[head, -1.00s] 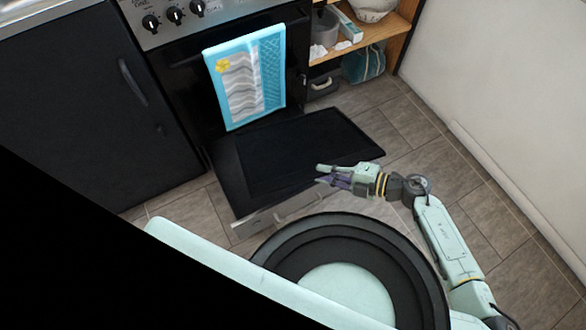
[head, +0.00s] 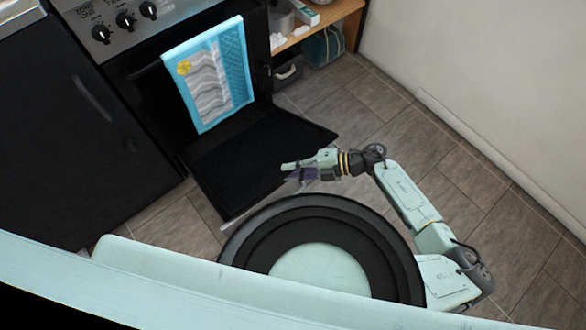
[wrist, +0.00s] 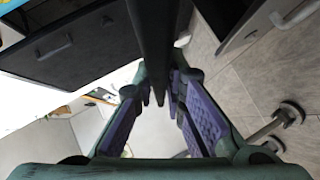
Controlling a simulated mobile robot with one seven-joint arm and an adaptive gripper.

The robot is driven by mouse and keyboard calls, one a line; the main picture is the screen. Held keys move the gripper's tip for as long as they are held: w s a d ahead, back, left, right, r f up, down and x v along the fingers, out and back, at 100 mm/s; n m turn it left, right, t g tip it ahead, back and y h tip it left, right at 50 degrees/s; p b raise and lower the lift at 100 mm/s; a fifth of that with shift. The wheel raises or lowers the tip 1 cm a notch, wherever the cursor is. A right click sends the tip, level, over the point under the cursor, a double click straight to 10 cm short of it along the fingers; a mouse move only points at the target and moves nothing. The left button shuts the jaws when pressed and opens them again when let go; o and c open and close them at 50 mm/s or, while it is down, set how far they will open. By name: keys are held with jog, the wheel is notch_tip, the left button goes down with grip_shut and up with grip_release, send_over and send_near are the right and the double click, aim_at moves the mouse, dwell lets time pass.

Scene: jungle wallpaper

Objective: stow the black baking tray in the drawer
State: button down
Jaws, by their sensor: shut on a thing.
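The black baking tray (head: 255,148) is a dark flat sheet over the pulled-out bottom drawer of the oven. My gripper (head: 291,169) is shut on the tray's near right edge. In the wrist view the tray (wrist: 156,45) is a dark strip running up from between the purple finger pads of my gripper (wrist: 160,98). Only a pale sliver of the drawer's front (head: 237,214) shows beside the tray and my base. The tray covers most of the drawer, and I cannot tell whether the tray is above it or resting in it.
A turquoise towel (head: 210,76) hangs on the oven front, close behind the tray. A black cabinet (head: 75,125) stands to the left. A wooden shelf (head: 330,20) and a grey box (head: 288,71) are at the back right. The tiled floor (head: 420,130) to the right is clear.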

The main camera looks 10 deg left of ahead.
jog(key=w+a+f+b, duration=1.3)
jog(key=a+f+b, duration=0.4)
jog(key=b, duration=0.5)
jog(key=shift+f+b, duration=0.25)
jog(key=shift+b, duration=0.05)
dwell(0.8)
jog(key=shift+w, duration=0.1)
jog(key=c, duration=1.6)
grip_release()
jog(key=shift+o, duration=0.2)
jog(key=shift+d+f, duration=0.1)
jog(key=shift+f, duration=0.05)
jog(key=s+d+r+p, duration=0.1)
jog(key=d+r+p, duration=0.1)
jog(key=d, duration=0.6)
jog(key=d+r+p, duration=0.3)
jog(key=d+r, duration=0.2)
jog(key=d, duration=0.3)
jog(key=shift+s+r, duration=0.15)
jog(key=shift+s, duration=0.2)
